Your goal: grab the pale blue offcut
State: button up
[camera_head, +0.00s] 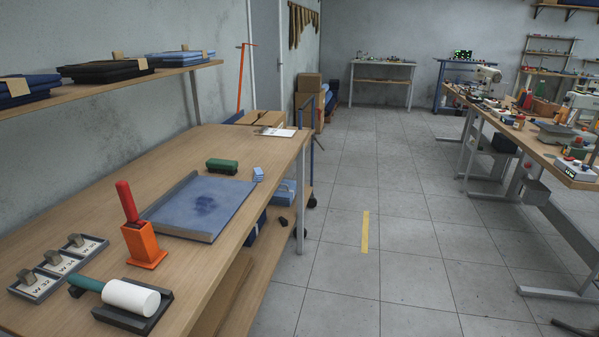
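A small pale blue piece (258,174), which looks like the offcut, lies on the wooden workbench (165,170) near its right edge. It sits just beyond the far right corner of a shallow grey tray (214,237) with a blue surface and a dark smudge. The piece is too small to make out its folds or exact shape. A green brush (221,166) lies to its left, apart from it. My gripper is not in view.
An orange holder (144,245) with a red-handled tool stands nearer on the bench. A white roller (131,297) rests in a dark cradle at the front. A shelf (110,86) with folded cloth overhangs the bench's left. Tiled floor (400,230) right of the bench is mostly clear.

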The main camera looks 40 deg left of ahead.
aim_at(258, 177)
jog(key=i+l+u, duration=0.2)
jog(key=i, duration=0.25)
jog(key=i+l+u, duration=0.2)
jog(key=i, duration=0.25)
jog(key=i+u, duration=0.4)
jog(key=i+l+u, duration=0.1)
jog(key=i+u, duration=0.25)
jog(key=i, duration=0.2)
jog(key=i+l+u, duration=0.2)
jog(key=i+u, duration=0.45)
jog(key=u, duration=0.15)
jog(key=i+l+u, duration=0.2)
jog(key=u, duration=0.2)
jog(key=i+l+u, duration=0.2)
jog(key=u, duration=0.2)
jog(key=i+l+u, duration=0.25)
jog(key=u, duration=0.15)
